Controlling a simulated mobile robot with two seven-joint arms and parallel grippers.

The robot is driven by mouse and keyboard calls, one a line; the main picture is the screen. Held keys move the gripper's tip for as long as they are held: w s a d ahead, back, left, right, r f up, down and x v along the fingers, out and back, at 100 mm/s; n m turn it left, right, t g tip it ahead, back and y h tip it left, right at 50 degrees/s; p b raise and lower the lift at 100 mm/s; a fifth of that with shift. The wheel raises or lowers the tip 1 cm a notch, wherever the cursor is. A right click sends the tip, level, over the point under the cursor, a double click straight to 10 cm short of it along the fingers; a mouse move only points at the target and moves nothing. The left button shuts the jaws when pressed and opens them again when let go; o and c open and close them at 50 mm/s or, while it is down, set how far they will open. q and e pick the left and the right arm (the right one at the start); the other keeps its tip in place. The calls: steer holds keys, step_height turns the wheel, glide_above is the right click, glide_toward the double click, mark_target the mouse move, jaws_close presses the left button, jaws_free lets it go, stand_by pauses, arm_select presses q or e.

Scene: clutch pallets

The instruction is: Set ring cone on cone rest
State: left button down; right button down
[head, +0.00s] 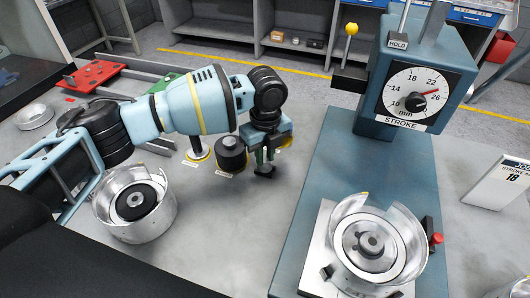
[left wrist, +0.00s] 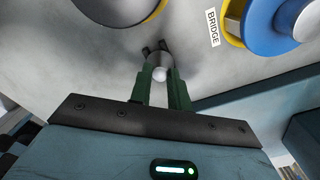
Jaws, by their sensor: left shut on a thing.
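My left gripper (head: 264,168) hangs above the grey bench, with its fingers pointing down. In the left wrist view its green fingers (left wrist: 161,92) are closed on a small grey piece with a pale rounded end (left wrist: 160,73), taken as the ring cone. The fingers mostly hide this piece in the head view. Yellow-rimmed stands are close by: one with a dark cylinder (head: 230,154) just left of the gripper, and one with a post (head: 198,152) further left. I cannot tell which place is the cone rest. My right gripper is not in view.
A blue press with a STROKE dial (head: 417,92) stands to the right, with a silver drum (head: 378,243) on its base. Another silver drum (head: 134,206) is at front left. A blue disc (left wrist: 265,25) is by the BRIDGE label. Bare bench lies in front of the gripper.

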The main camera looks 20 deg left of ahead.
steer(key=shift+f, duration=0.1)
arm_select(q)
steer(key=shift+p, duration=0.3)
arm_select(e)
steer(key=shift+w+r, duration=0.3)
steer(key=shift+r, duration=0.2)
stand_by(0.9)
arm_select(q)
steer(key=shift+f, duration=0.25)
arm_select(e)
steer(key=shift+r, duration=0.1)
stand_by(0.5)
arm_select(q)
steer(key=c, duration=1.2)
jaws_free()
steer(key=shift+c, duration=0.2)
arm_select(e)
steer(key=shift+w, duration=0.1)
